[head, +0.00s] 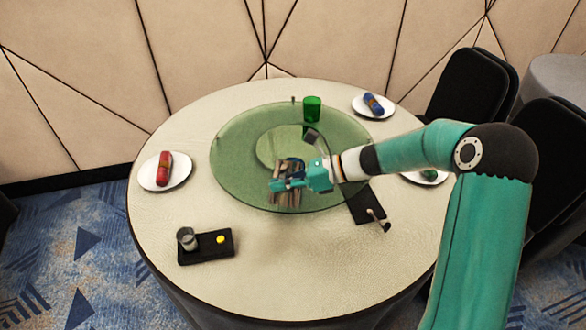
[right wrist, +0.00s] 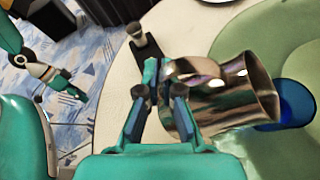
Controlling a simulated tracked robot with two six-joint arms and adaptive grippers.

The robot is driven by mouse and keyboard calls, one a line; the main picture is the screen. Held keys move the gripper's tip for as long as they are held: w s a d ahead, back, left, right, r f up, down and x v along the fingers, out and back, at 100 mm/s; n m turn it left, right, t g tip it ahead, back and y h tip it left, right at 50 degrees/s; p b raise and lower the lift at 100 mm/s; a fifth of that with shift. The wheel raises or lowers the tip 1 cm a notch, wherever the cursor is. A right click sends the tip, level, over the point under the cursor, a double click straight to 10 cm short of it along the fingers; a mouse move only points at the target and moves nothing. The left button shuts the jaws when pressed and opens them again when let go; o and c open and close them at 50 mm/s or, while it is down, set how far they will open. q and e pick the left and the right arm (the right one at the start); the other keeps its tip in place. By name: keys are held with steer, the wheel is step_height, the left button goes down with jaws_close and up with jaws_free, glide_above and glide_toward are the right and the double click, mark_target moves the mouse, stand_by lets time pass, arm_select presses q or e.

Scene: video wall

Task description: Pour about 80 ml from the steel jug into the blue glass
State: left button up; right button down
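The steel jug (head: 286,197) is at my right gripper (head: 284,186), over the near part of the glass turntable. In the right wrist view the shiny jug (right wrist: 222,95) lies right beside the fingers of my right gripper (right wrist: 163,92); these look closed on its handle side. Its wide end points right in that view; I cannot tell how far it is tilted. The blue glass (right wrist: 297,104) stands on the turntable, partly hidden behind the jug's right end. I cannot make it out in the head view. My left gripper (right wrist: 68,88) seems to show small at the left.
The green turntable (head: 232,150) sits on the round table (head: 270,285). A green glass (head: 312,108) stands at its back. A black tray (head: 190,256) holds a clear glass (head: 186,239) and a yellow item (head: 220,239). Plates with rolled napkins stand around the rim.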

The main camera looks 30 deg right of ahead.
steer(key=s+a+f+n+t+h+b, duration=0.2)
steer(key=f+b, duration=0.8)
steer(key=b, duration=1.9)
steer(key=shift+s+a+f+n+t+h, duration=0.35)
steer(key=shift+s+a+n+t, duration=0.9)
steer(key=shift+n, duration=1.05)
steer(key=shift+s+d+r+g, duration=0.1)
steer(key=shift+s+d+g, duration=0.1)
steer(key=shift+d+g, duration=0.05)
